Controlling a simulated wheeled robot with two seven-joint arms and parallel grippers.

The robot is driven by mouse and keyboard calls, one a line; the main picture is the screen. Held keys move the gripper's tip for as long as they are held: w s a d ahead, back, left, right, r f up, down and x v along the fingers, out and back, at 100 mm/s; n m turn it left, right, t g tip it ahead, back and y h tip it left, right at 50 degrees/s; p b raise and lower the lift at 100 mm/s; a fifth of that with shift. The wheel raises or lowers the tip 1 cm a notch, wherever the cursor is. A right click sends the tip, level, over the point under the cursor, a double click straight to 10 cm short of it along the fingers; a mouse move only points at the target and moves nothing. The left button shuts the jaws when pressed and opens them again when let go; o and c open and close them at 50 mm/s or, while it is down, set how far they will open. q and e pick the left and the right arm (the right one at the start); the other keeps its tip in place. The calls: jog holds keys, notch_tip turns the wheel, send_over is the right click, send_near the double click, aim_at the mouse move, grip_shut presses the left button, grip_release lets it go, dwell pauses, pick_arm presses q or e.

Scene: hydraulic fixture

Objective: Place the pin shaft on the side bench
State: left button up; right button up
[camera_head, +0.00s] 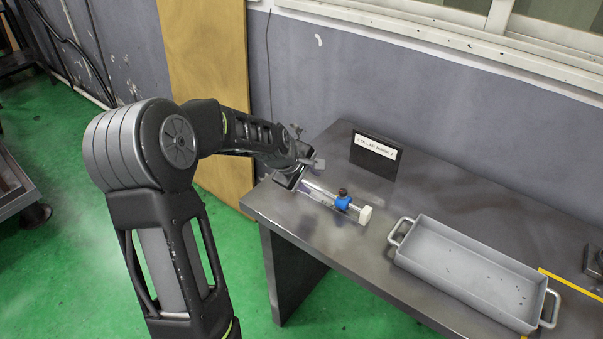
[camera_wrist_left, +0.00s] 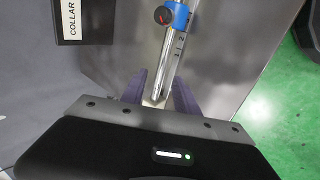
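A shiny metal rod (camera_head: 323,193) lies along a flat strip with scale marks on the grey metal bench (camera_head: 459,204). I take this rod to be the pin shaft. It carries a blue collar (camera_head: 343,203) with a dark and red knob, and a white block (camera_head: 365,215) stands at its right end. My left gripper (camera_head: 295,178) is low over the rod's left end. In the left wrist view, its dark fingers (camera_wrist_left: 160,88) stand on either side of the rod (camera_wrist_left: 165,60), with gaps visible near the tips. The blue collar (camera_wrist_left: 180,17) is beyond them.
A black sign reading COLLAR MARK 2 (camera_head: 375,156) stands behind the rod. A grey metal tray (camera_head: 462,283) with side handles sits to the right. Yellow tape (camera_head: 570,281) marks the bench beyond it. The grey wall is close behind. Green floor lies left of the bench.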

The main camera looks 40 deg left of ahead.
pick_arm(q)
jog(key=v, duration=0.6)
jog(key=shift+s+r, duration=0.15)
jog(key=shift+r, duration=0.15)
